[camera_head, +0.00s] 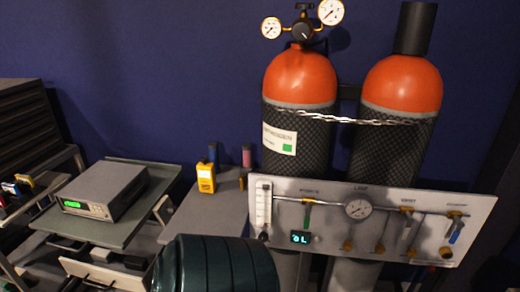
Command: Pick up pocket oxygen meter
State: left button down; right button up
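A small yellow handheld meter (206,180), which looks like the pocket oxygen meter, stands upright on a grey bench top (214,218). It has a small dark display near its top. Nothing is seen holding it. Neither of my grippers shows in the head view, so their positions and states are hidden.
Blue and pink-topped small items (246,157) stand close behind the meter. A grey box with a green display (105,190) sits left. A dark green ribbed object (215,265) stands in front. Right are a valve panel (375,222) and two chained orange-topped cylinders (300,80).

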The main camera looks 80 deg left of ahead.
aim_at(206, 174)
jog(key=u, duration=2.8)
jog(key=i+l, duration=0.45)
jog(key=l, duration=0.25)
